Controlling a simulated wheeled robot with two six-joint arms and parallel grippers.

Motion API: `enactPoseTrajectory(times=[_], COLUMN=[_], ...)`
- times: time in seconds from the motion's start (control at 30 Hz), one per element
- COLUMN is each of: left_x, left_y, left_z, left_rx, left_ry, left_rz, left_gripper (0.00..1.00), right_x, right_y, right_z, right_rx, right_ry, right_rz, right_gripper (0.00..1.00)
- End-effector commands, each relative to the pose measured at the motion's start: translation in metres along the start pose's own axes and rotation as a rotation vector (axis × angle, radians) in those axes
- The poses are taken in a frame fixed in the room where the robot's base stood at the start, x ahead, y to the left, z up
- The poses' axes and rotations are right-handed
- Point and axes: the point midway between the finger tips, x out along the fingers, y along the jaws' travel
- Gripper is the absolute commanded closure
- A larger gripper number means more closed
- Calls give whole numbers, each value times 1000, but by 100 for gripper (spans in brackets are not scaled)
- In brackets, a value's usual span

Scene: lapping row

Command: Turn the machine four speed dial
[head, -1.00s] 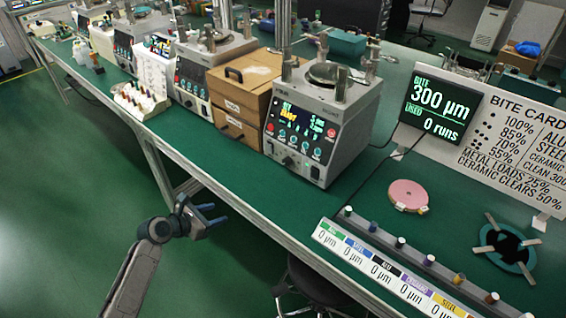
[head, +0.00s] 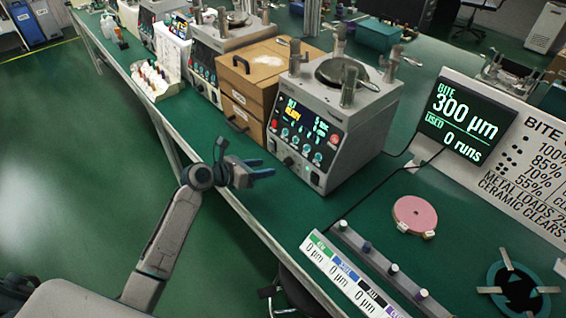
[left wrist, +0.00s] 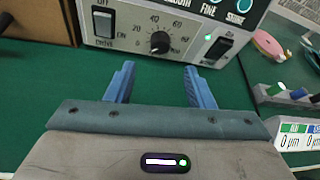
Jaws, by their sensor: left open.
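A grey lapping machine (head: 345,110) with a lit front panel and a round plate on top stands on the green bench. Its black speed dial (left wrist: 160,42), ringed by a number scale, shows at the lower front in the left wrist view, between two rocker switches. My left gripper (head: 268,168) is open and empty, in front of the machine and apart from it. In the left wrist view its blue fingers (left wrist: 160,84) point toward the dial, with green bench between. Which machine number this is, I cannot read. My right gripper is not in view.
A wooden drawer box (head: 250,75) stands directly left of the machine. Right of it are a display (head: 465,118), a pink disc (head: 415,215) and a strip of labelled counters (head: 345,270). Bench surface in front of the machine is clear.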

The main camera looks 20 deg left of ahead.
Motion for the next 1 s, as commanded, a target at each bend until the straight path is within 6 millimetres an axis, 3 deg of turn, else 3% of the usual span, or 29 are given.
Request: enactPoseTrajectory(times=[0.17,0.4,0.77,0.83,1.0], left_x=[37,68,74,74,74], left_y=[-1,0,0,0,0], left_z=[2,1,0,0,0], left_rx=[-4,-1,1,1,1], left_ry=[-3,-1,0,0,0], left_rz=[-2,0,1,1,1], left_gripper=[52,52,52,59,93], right_x=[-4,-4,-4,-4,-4], right_y=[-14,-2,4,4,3], right_z=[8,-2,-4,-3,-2], right_rx=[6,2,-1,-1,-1], right_ry=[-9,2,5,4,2], right_rz=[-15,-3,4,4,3], right_gripper=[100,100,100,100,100])
